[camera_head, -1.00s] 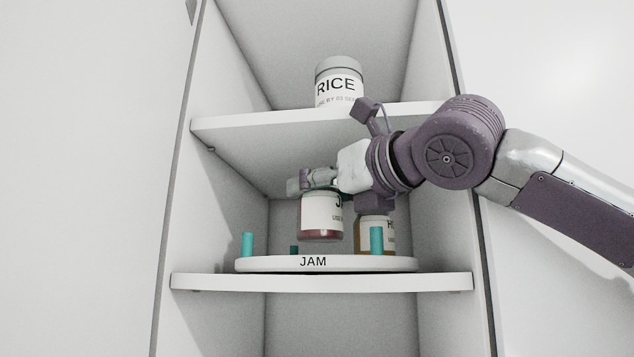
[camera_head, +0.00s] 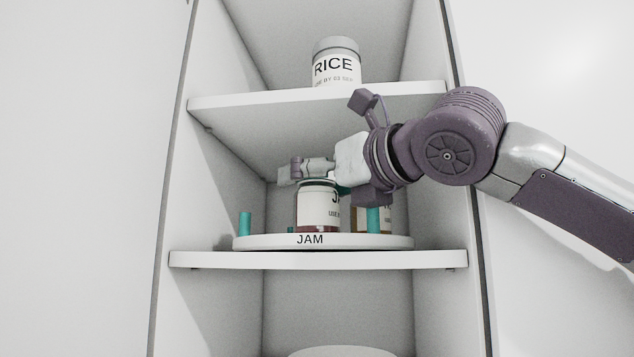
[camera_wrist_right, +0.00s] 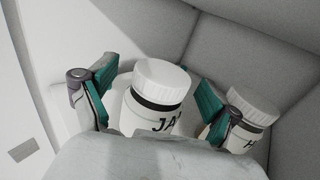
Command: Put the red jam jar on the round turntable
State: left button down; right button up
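The red jam jar (camera_head: 318,213) stands upright on the white round turntable (camera_head: 270,242), on its front part just behind the JAM label. In the right wrist view its white lid (camera_wrist_right: 160,83) and part of its label show. My right gripper (camera_head: 308,170) is at the top of the jar. In the right wrist view its teal finger pads (camera_wrist_right: 155,95) are spread on either side of the jar, with gaps beside the lid, so it looks open. The jar's upper part is partly hidden by the gripper in the head view. My left gripper is not in view.
Teal posts (camera_head: 245,224) rise from the turntable. A rice jar (camera_head: 336,62) stands on the shelf above (camera_head: 250,102). Cabinet walls close in both sides.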

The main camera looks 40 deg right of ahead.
jog(key=s+a, duration=0.1)
jog(key=s, duration=1.1)
jog(key=shift+a, duration=0.1)
